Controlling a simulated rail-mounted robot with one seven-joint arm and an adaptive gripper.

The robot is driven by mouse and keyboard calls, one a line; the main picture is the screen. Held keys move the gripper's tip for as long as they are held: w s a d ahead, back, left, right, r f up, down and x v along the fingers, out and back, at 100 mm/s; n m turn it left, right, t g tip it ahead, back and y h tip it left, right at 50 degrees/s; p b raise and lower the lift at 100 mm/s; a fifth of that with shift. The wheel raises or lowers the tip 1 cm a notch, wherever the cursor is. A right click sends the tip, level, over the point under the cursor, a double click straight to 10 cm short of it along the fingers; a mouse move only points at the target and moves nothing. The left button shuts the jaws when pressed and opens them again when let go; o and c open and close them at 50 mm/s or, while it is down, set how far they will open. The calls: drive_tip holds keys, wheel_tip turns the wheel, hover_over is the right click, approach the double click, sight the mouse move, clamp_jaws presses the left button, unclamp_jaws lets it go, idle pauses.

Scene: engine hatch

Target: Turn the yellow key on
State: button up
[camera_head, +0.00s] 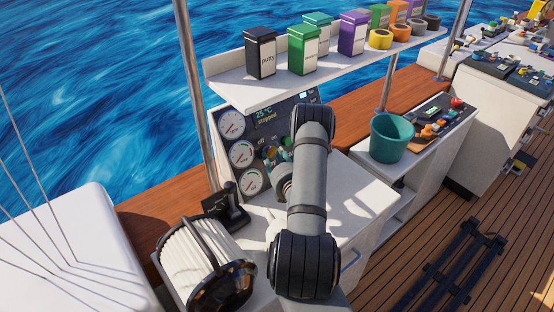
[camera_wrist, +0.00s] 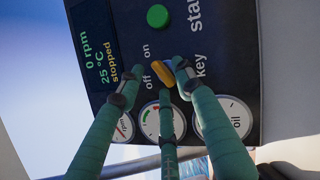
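The yellow key (camera_wrist: 163,75) sits on a dark control panel beside the printed words "off" and "on", with "key" printed on its right. My gripper (camera_wrist: 158,84) has long teal fingers reaching to the panel. Its fingertips are spread apart around the key in the wrist view; the right one looks very close to it, and I cannot tell if it touches. The key lies slanted, and I cannot tell surely which word it points at. The panel display (camera_wrist: 100,62) reads "stopped" and 0 rpm. In the head view my arm largely hides the key area of the panel (camera_head: 283,108).
A green round button (camera_wrist: 158,16) is above the key in the wrist view. Gauges (camera_head: 242,154) line the panel's left side. A shelf (camera_head: 225,88) with boxes overhangs the panel. A black lever (camera_head: 232,202) stands at left; a teal bucket (camera_head: 388,140) stands right.

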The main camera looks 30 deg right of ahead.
drive_tip(key=v, duration=0.5)
drive_tip(key=shift+s+r, duration=0.15)
drive_tip(key=shift+s, duration=0.2)
drive_tip(key=shift+w, duration=0.15)
drive_tip(key=x, duration=0.7)
drive_tip(key=shift+w, duration=0.2)
drive_tip(key=shift+f+n+b, duration=0.3)
drive_tip(key=shift+f+b, duration=0.1)
drive_tip(key=shift+b, duration=0.25)
drive_tip(key=shift+r+n+y+b, duration=0.25)
drive_tip(key=shift+n+y+b, duration=0.1)
drive_tip(key=shift+n, duration=0.15)
drive_tip(key=shift+r, duration=0.15)
